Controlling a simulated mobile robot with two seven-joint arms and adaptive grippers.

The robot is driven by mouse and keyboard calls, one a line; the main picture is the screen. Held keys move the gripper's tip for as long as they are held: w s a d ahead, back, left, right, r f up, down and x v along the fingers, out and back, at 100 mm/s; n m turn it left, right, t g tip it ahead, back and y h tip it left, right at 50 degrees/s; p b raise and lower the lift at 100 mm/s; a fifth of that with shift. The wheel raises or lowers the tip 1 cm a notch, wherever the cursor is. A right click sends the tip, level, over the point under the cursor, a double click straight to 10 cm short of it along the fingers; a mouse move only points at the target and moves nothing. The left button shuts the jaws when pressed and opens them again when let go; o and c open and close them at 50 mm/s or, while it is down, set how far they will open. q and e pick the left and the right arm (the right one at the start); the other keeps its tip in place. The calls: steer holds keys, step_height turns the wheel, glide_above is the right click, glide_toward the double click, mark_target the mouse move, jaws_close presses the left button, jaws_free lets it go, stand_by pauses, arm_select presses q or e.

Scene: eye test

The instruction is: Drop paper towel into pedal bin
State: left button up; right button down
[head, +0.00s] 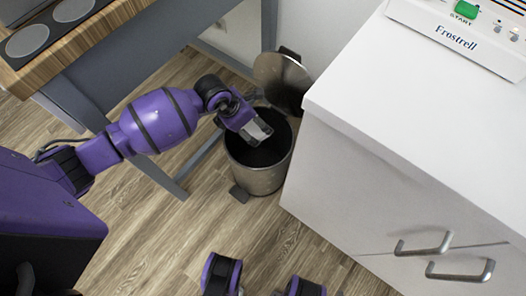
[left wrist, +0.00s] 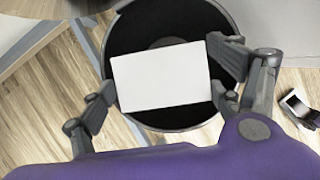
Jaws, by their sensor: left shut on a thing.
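My left gripper (head: 258,132) is shut on a white, flat, rectangular paper towel (left wrist: 160,76). The towel lies between the fingers in the left wrist view, with the bin's dark opening behind it. The pedal bin (head: 262,179) is a grey metal cylinder with a black inside, standing upright on the floor. Its round lid (head: 281,78) is raised at the back. In the head view my left gripper points down over the bin's opening. The bin's rim (left wrist: 113,48) also circles the towel in the left wrist view.
A white cabinet (head: 400,130) with metal handles stands close on the bin's right. A wood-topped table (head: 100,35) with grey legs is at the upper left, one leg brace running near the bin. Bare wooden floor (head: 160,235) lies in front of the bin.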

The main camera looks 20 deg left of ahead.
arm_select(q)
steer(key=shift+f, duration=0.25)
steer(key=o, duration=0.7)
steer(key=shift+r, duration=0.1)
steer(key=shift+c, duration=0.2)
steer(key=shift+o, duration=0.3)
steer(key=shift+a+r, duration=0.1)
steer(key=shift+r, duration=0.2)
steer(key=v, duration=1.1)
arm_select(e)
steer(key=shift+w, duration=0.2)
arm_select(q)
steer(key=shift+s+r, duration=0.1)
steer(key=shift+s, duration=0.05)
arm_select(e)
steer(key=shift+s+f, duration=0.1)
steer(key=shift+s, duration=0.05)
